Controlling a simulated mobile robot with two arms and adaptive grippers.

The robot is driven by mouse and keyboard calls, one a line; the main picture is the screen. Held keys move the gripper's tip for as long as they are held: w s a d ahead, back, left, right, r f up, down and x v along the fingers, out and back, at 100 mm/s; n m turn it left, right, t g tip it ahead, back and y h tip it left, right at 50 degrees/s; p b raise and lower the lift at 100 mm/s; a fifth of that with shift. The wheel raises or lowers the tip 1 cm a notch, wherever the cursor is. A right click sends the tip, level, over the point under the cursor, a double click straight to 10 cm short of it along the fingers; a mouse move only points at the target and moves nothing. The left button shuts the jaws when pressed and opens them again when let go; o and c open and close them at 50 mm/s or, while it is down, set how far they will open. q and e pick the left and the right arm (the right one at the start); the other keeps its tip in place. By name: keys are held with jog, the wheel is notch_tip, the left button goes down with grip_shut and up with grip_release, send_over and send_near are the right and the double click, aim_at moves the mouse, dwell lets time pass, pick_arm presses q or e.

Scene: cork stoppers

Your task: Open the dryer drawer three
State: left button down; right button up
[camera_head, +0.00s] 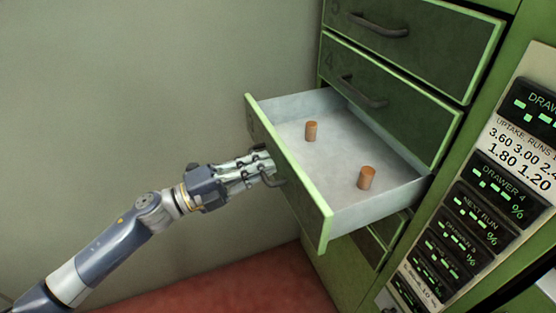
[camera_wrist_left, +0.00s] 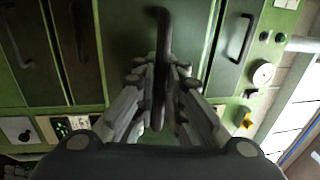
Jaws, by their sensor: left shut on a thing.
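The open drawer (camera_head: 322,218) sticks well out of the green dryer cabinet, below the drawer marked 4. Its own number is not readable here. Two cork stoppers stand upright inside it, one farther back (camera_head: 311,131) and one nearer the right side (camera_head: 367,178). My left gripper (camera_head: 266,170) is at the drawer's front face, shut on its dark handle (camera_head: 272,182). In the left wrist view the fingers (camera_wrist_left: 163,95) close around the dark bar handle (camera_wrist_left: 160,40). My right gripper is not in view.
Shut drawers with dark handles sit above, including drawer 4 (camera_head: 385,90). More drawer fronts (camera_head: 385,235) show below the open one. A panel of drawer readouts (camera_head: 490,190) is at right. A plain wall (camera_head: 120,90) and red floor (camera_head: 230,295) lie at left.

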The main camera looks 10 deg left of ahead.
pick_arm(q)
jog(key=shift+s+a+f, duration=0.15)
jog(key=shift+s+a, duration=0.1)
jog(key=shift+a, duration=0.1)
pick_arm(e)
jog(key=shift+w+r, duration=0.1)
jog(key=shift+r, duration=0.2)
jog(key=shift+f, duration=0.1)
pick_arm(q)
jog(key=c, duration=2)
grip_release()
jog(key=shift+o, duration=0.2)
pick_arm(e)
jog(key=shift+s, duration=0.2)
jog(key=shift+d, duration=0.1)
pick_arm(q)
jog(key=v, duration=1.2)
jog(key=shift+w, duration=0.1)
